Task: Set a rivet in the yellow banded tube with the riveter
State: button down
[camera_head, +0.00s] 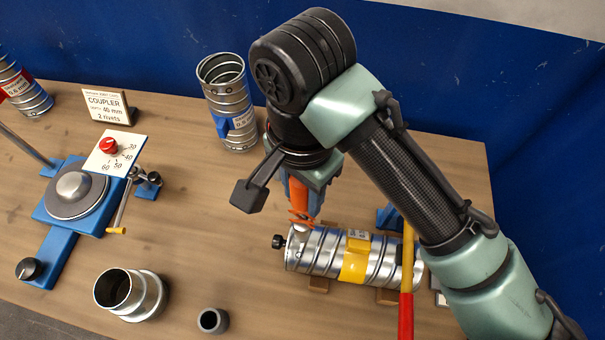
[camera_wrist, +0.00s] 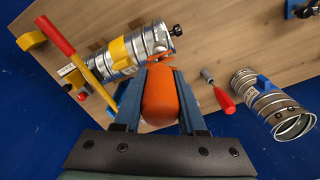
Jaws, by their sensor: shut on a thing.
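The yellow banded tube (camera_head: 330,252) is a ribbed silver spiral duct lying on wooden supports at the right front of the table. Its yellow band (camera_head: 355,261) is near the middle, and a black knob sits at its left end. In the wrist view the tube (camera_wrist: 140,45) is beyond my gripper. My gripper (camera_head: 303,178) is shut on the orange riveter (camera_head: 299,197), which also fills the space between the blue fingers (camera_wrist: 158,90) in the wrist view (camera_wrist: 160,103). The riveter points down at the tube's left end. Whether its tip touches the tube cannot be told.
A red and yellow lever (camera_head: 406,300) stands near the tube's right end. A blue banded tube (camera_head: 230,100) stands upright behind. A silver coupler (camera_head: 130,292) and a grey cup (camera_head: 213,321) stand in front. A blue dial fixture (camera_head: 75,200) is left. A red-handled tool (camera_wrist: 222,98) lies nearby.

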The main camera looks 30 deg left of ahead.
jog(key=shift+s+f, duration=0.1)
jog(key=shift+f, duration=0.1)
notch_tip(320, 180, up, 2)
jog(key=shift+p, duration=1.15)
notch_tip(320, 180, up, 5)
jog(key=p, duration=0.6)
jog(key=shift+r, duration=0.2)
jog(key=shift+f, duration=0.1)
